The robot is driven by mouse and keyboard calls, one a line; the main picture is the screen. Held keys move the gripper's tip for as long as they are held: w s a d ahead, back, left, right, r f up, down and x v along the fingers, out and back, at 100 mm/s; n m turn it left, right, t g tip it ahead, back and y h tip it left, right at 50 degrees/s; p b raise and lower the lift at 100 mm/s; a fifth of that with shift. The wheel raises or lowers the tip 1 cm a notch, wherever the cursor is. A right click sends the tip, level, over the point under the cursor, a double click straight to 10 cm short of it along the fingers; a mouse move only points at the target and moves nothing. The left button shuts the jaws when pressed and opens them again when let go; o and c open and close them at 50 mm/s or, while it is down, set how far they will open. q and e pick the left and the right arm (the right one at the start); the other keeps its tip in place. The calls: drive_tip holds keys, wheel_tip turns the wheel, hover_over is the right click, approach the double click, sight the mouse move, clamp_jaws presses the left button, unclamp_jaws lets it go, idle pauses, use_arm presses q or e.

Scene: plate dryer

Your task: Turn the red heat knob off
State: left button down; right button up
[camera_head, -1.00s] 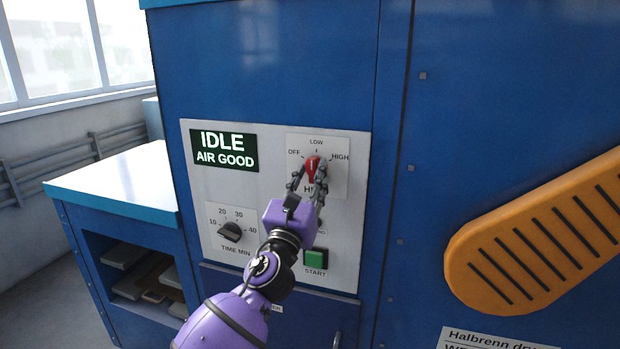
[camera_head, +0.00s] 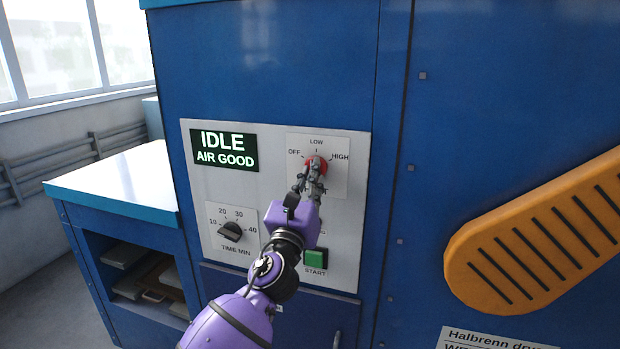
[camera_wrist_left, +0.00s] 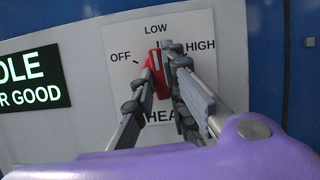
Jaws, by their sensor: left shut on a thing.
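The red heat knob (camera_head: 316,161) sits on a white plate marked OFF, LOW and HIGH on the control panel. It also shows in the left wrist view (camera_wrist_left: 154,72), partly covered by my fingers. Its visible upper end points roughly up, near LOW; its exact setting is hard to tell. My left gripper (camera_head: 314,176) comes from below and is shut on the knob, with one finger on each side; it also shows in the left wrist view (camera_wrist_left: 157,76). My right gripper is not in view.
A display (camera_head: 225,149) reads IDLE, AIR GOOD. A black time knob (camera_head: 230,232) and a green START button (camera_head: 315,258) are below, near my left arm. An orange slotted part (camera_head: 535,240) stands at right. A side bench (camera_head: 120,182) is at left.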

use_arm(q)
drive_tip(key=n+y, duration=0.2)
drive_tip(key=n, duration=0.3)
drive_tip(key=n+g+y+p, duration=0.1)
drive_tip(key=n+y, duration=0.1)
drive_tip(key=n, duration=0.3)
drive_tip(key=n+y+p, duration=0.1)
drive_tip(key=n+y, duration=0.2)
drive_tip(key=n, duration=0.2)
drive_tip(key=shift+s+d+r, duration=0.15)
drive_tip(key=shift+d+r, duration=0.2)
drive_tip(key=shift+r, duration=0.05)
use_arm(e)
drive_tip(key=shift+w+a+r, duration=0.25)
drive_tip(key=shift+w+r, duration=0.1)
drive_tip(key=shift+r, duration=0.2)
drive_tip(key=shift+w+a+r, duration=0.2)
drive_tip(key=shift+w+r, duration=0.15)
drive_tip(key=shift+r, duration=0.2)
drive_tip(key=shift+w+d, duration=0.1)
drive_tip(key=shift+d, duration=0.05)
use_arm(q)
drive_tip(key=c, duration=1.8)
unclamp_jaws()
drive_tip(key=shift+f, duration=0.1)
drive_tip(key=shift+o, duration=0.2)
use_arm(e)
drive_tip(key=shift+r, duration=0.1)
